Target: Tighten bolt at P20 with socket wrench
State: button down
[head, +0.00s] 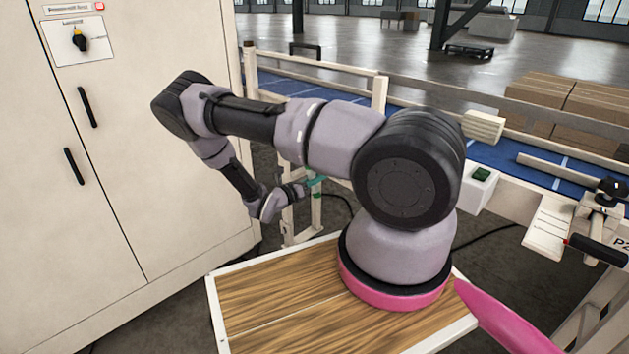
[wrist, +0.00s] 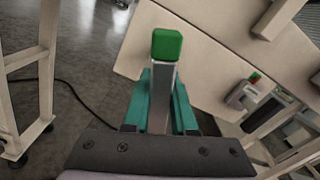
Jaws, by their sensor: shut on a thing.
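My gripper (wrist: 162,98) has teal fingers shut on a grey metal bar with a green block end (wrist: 167,46), in the middle of the wrist view. The frame does not show clearly whether this bar is the socket wrench. In the head view, my gripper (head: 316,181) hangs low beside the conveyor frame, left of my arm's base; what it holds is too small to make out there. I cannot make out a bolt.
A beige cabinet (head: 130,170) fills the left. The conveyor with blue belt (head: 500,157) runs behind my arm. Brown boxes (head: 595,110) stand behind it. A bracket with a black handle (head: 597,250) sits at right. The wrist view shows a beige panel (wrist: 215,50) close behind the bar.

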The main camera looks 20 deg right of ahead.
jog(key=shift+w+d, duration=0.1)
jog(key=shift+d, duration=0.2)
jog(key=m, duration=0.4)
jog(key=shift+d, duration=0.1)
jog(key=m, duration=1)
jog(key=shift+d+m, duration=0.1)
jog(key=shift+m, duration=0.3)
jog(key=m, duration=0.6)
jog(key=shift+w+d, duration=0.1)
jog(key=shift+d, duration=0.05)
jog(key=shift+v, duration=2.6)
jog(key=shift+w+r, duration=0.1)
